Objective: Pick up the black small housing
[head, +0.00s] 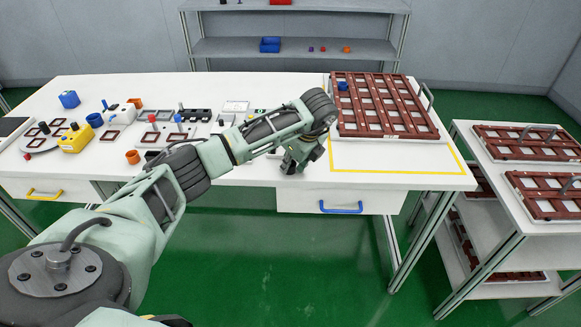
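My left arm reaches from the lower left across the front of the white table. Its gripper (298,158) points down by the table's front edge, left of the yellow outline; the fingers are too small and dark to tell whether they are open or shut. A small dark block (153,155) lies near the table's front edge, partly behind my arm. A longer black part (194,115) with light spots lies farther back. I cannot tell for certain which one is the black small housing. My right gripper is not in view.
The white table (385,178) holds a large rack of brown frames (385,128) at right, with a blue part (343,86) on it. Yellow (76,138), blue (69,99) and orange (133,157) parts crowd the left. A cart (520,186) with more frames stands right.

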